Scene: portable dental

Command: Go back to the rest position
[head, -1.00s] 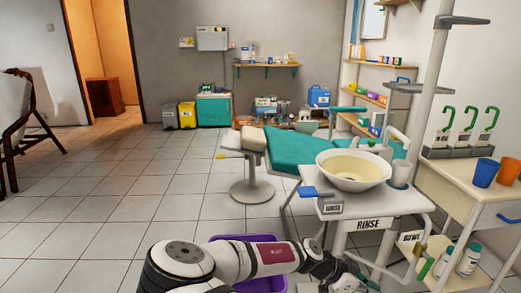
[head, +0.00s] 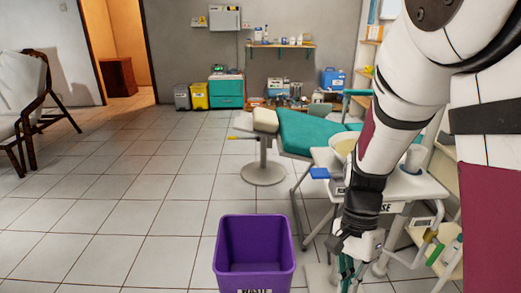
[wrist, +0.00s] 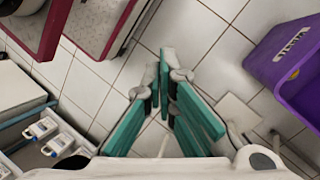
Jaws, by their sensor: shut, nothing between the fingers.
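My gripper (head: 347,270) hangs low at the front right in the head view, pointing down, to the right of the purple waste bin. Its lower end is cut off by the frame edge. In the wrist view its teal fingers (wrist: 168,105) come together over the tiled floor, with nothing held between them. My white arm covers the right part of the head view and hides much of the rinse stand.
The rinse stand (head: 400,187) is close behind my arm. The teal dental chair (head: 300,132) is farther back. Open tiled floor lies left.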

